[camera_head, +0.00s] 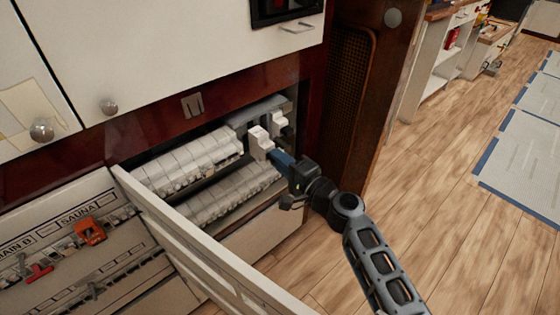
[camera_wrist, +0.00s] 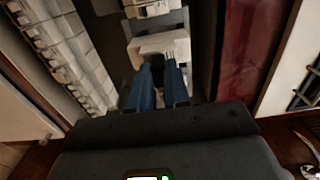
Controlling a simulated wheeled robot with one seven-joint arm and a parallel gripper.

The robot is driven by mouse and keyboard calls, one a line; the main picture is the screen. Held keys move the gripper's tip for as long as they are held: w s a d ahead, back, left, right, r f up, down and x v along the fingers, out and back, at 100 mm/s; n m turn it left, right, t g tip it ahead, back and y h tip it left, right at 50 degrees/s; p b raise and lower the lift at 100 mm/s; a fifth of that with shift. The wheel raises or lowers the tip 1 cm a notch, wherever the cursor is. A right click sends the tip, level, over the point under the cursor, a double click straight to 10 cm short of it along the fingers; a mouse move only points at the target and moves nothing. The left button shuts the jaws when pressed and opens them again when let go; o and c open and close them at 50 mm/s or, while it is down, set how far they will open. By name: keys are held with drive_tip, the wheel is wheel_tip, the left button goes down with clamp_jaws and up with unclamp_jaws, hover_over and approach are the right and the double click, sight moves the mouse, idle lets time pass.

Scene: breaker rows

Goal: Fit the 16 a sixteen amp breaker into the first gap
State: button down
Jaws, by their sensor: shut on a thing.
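A white breaker (camera_head: 260,142) is held in my gripper (camera_head: 278,157) in front of the right part of the upper breaker row. My gripper's blue fingers are shut on it; in the wrist view the fingers (camera_wrist: 158,82) grip the near end of the white breaker (camera_wrist: 160,46). No rating can be read on it. The upper row of breakers (camera_head: 190,160) fills the left part of the cabinet. A grey gap (camera_head: 241,123) lies right of that row. Another white breaker (camera_head: 278,122) sits just beyond it. I cannot tell whether the held breaker touches the rail.
A lower breaker row (camera_head: 232,194) runs beneath. The open cabinet door (camera_head: 205,255) stands in front at the left. A panel with red and orange levers (camera_head: 90,231) is at far left. A dark wooden post (camera_head: 345,90) bounds the right.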

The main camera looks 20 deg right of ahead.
sight(266, 150)
drive_tip(key=shift+b+x, duration=1.25)
drive_tip(key=shift+x, duration=1.55)
drive_tip(key=c, duration=1)
unclamp_jaws()
drive_tip(key=shift+s, duration=0.1)
drive_tip(key=v, duration=0.7)
drive_tip(key=shift+s+d+p, duration=0.15)
drive_tip(key=shift+s+p, duration=0.2)
